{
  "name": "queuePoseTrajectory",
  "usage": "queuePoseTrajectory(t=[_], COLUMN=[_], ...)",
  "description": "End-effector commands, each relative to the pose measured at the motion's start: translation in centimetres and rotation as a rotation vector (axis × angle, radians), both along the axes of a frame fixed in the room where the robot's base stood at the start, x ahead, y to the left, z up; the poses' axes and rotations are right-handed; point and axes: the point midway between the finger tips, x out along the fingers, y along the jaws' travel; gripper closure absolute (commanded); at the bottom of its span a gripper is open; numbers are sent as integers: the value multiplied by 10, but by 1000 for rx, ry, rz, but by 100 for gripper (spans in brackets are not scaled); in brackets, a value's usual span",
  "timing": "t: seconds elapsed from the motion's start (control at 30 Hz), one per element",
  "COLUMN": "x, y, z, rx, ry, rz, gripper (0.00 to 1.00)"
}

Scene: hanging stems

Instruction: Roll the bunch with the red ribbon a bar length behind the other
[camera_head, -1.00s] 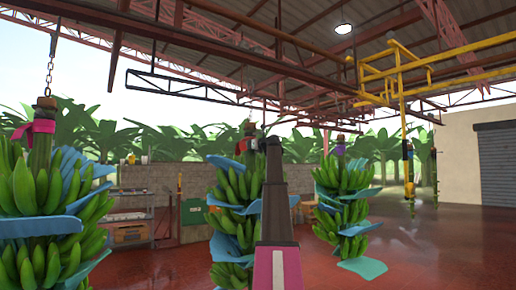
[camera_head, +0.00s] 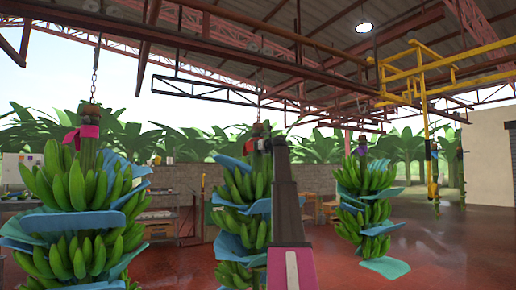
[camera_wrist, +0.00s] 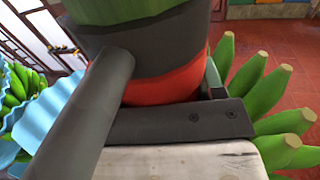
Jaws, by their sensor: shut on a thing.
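The bunch with the red ribbon (camera_head: 235,192) hangs upright in the middle of the head view, green with blue sheets between its hands. Its ribbon (camera_head: 258,130) is at the top of the stem. My gripper (camera_head: 271,144) is at that stem, partly hidden behind my arm. In the wrist view the dark fingers close around the thick stem (camera_wrist: 140,45), with the red ribbon (camera_wrist: 182,82) just between them. Another bunch (camera_head: 75,205) with a pink ribbon (camera_head: 80,135) hangs on a chain at the left. A third bunch (camera_head: 362,205) with a purple ribbon hangs at the right.
Overhead rails and trusses (camera_head: 300,93) cross above the bunches. A yellow frame (camera_head: 428,95) stands at the right. A low block wall (camera_head: 185,182) and a shelf (camera_head: 162,215) are behind. The red floor (camera_head: 430,245) is clear at the right.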

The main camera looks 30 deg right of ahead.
Motion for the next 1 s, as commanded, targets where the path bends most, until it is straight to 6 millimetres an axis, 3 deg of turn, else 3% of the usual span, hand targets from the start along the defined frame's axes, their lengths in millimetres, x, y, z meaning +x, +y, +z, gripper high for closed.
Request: queuePoseTrajectory(t=[0.07, 0.1, 0.17, 0.63, 1.0], x=[-1, -1, -1, -10, -68], y=[2, 2, 2, -1, -16], z=[-1, -1, -1, -1, -2], rx=[-2, -1, 1, 4, 2], ry=[2, 2, 1, 1, 1], rz=[3, 3, 4, 4, 3], gripper=[81, 32, 14, 14, 14])
